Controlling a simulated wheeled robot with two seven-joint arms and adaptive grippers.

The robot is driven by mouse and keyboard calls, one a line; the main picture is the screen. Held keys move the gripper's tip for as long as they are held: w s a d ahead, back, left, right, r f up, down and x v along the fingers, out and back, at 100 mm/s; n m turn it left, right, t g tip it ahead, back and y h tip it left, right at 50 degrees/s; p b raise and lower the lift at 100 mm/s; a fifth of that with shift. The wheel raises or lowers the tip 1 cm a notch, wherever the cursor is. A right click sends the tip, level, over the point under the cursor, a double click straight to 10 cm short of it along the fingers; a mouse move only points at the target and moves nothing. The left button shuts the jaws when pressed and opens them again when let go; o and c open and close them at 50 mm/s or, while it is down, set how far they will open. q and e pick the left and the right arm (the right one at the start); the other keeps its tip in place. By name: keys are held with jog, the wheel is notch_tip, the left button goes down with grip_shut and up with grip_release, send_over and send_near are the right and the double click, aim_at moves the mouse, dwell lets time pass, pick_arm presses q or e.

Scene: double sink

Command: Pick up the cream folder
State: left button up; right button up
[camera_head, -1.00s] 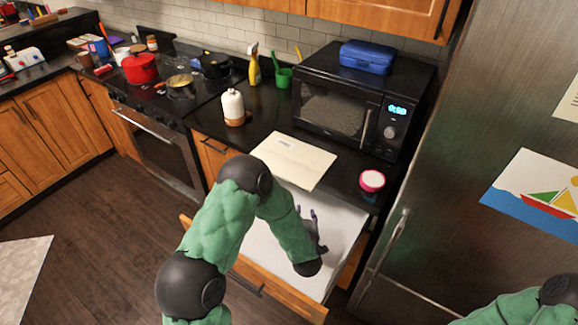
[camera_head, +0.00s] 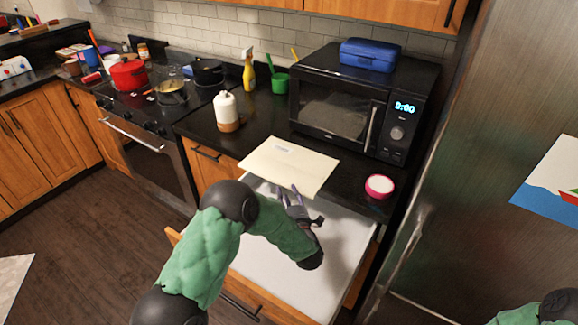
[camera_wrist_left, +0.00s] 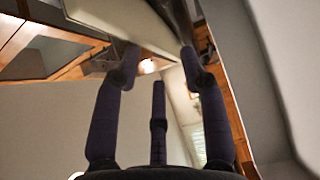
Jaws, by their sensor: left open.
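The cream folder (camera_head: 289,165) lies flat on the black counter in front of the microwave, with its near edge jutting over the open drawer. It has a small pale label near its far edge. My left gripper (camera_head: 289,192) is open and empty, just below and in front of the folder's near edge, with its fingers pointing toward it. In the left wrist view my open fingers (camera_wrist_left: 157,66) reach toward a pale slab at the top; I cannot tell whether it is the folder. My right gripper is out of view.
The open white-lined drawer (camera_head: 264,267) lies under my left arm. A pink-rimmed tub (camera_head: 379,186) stands right of the folder and a white-and-brown bottle (camera_head: 227,111) to its left. The microwave (camera_head: 343,108) is behind it, the fridge (camera_head: 478,150) at right.

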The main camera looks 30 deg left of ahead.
aim_at(284, 185)
pick_arm(q)
jog(key=b+x, duration=0.1)
jog(key=x, duration=0.3)
jog(key=shift+w+a+f+b, duration=0.1)
jog(key=shift+w+a+b, duration=0.1)
jog(key=shift+w+b, duration=0.1)
jog(key=shift+w+a, duration=0.25)
jog(key=shift+w, duration=0.05)
grip_shut()
